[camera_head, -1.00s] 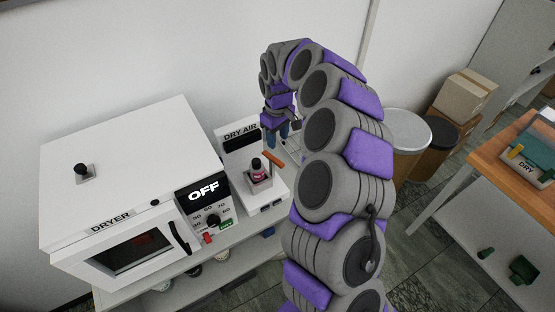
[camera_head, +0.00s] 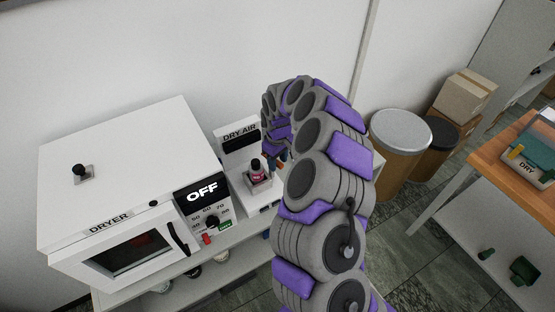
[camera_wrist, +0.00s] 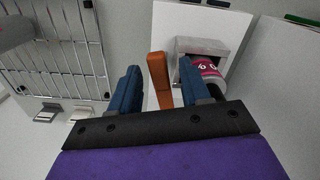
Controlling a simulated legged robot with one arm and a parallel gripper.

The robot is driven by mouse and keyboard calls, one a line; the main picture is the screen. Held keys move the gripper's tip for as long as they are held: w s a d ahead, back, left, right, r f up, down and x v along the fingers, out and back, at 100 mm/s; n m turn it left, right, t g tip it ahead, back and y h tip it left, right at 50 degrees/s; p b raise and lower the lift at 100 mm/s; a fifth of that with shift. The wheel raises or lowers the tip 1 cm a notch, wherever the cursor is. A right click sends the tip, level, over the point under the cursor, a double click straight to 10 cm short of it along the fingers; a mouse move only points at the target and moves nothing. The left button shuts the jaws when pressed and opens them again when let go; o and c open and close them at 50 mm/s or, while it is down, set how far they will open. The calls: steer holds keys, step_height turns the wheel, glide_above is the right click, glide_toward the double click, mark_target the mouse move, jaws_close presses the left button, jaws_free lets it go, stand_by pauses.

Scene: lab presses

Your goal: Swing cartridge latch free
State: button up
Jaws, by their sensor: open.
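The orange latch (camera_wrist: 159,80) lies between my gripper's two blue fingers in the wrist view. My gripper (camera_wrist: 160,68) is open, with gaps visible on both sides of the latch. Right of it, a cartridge with a magenta label (camera_wrist: 208,70) sits in a grey holder (camera_wrist: 205,46). In the head view the cartridge (camera_head: 256,168) stands on the white DRY AIR unit (camera_head: 238,135). There my gripper (camera_head: 281,162) is just right of the cartridge, partly hidden behind my arm.
A white dryer (camera_head: 130,170) reading OFF stands left of the unit. A wire rack (camera_wrist: 62,50) lies to the left in the wrist view. Drums (camera_head: 400,140) and a wooden-topped table (camera_head: 500,150) are at the right.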

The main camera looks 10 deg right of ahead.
steer(key=shift+d, duration=0.1)
jaws_close()
steer(key=shift+r, duration=0.1)
steer(key=shift+s+m, duration=0.1)
steer(key=shift+m, duration=0.6)
steer(key=shift+s+a+m, duration=0.1)
steer(key=shift+a+m, duration=0.35)
steer(key=shift+m, duration=0.55)
jaws_free()
